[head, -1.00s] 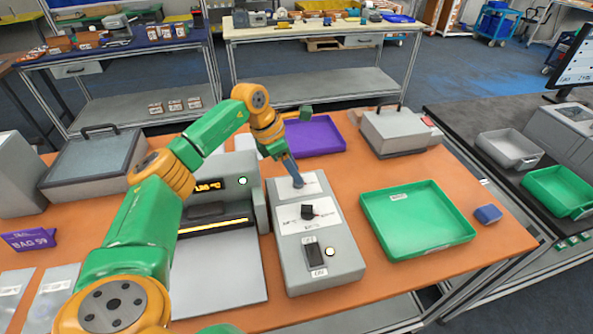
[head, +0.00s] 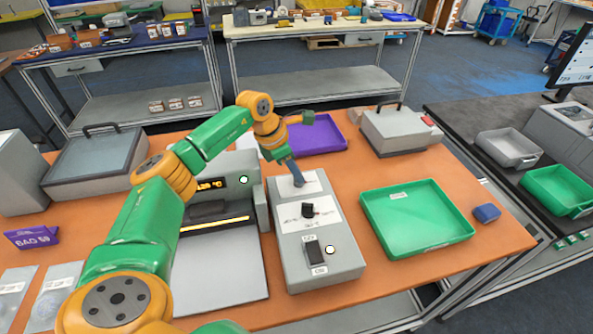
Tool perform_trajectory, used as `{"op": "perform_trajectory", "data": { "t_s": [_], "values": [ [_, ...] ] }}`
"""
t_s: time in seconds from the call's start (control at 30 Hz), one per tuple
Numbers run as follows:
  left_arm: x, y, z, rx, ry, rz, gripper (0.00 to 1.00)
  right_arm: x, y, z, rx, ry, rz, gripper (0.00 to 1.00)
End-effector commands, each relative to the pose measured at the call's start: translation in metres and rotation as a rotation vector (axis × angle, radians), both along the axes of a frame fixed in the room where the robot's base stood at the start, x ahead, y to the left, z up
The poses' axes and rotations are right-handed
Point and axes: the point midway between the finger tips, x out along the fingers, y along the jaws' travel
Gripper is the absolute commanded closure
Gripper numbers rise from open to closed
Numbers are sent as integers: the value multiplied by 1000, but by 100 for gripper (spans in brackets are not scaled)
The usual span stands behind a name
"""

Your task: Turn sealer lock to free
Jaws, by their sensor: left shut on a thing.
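The grey sealer control box (head: 345,262) stands in the middle of the orange table. It carries a black knob (head: 309,211) on a white label, a black rocker switch (head: 315,251) and a small lit lamp (head: 330,250). My left gripper (head: 298,182) points down at the far end of the box, over another white label. It is shut on a small part there, most likely the lock, which the fingers largely hide. The lock's setting cannot be read. The sealer (head: 222,262) with its lit display is left of the box. My right gripper is not in view.
A green tray (head: 416,246) lies right of the box, with a small blue block (head: 487,213) beyond it. A purple tray (head: 330,146) is behind the gripper. A grey lidded case (head: 395,133) is at the back right. A purple bag sign (head: 32,238) stands at left.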

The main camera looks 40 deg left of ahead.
Motion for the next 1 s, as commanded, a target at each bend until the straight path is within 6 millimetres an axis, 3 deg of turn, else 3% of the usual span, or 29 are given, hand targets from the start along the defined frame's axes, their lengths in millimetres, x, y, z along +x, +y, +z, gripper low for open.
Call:
{"op": "perform_trajectory", "data": {
  "t_s": [0.47,1.0],
  "values": [
    [0,-2,1,1,-7,381,100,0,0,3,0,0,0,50],
    [1,-6,0,-2,-7,895,100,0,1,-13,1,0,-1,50]
  ]
}}
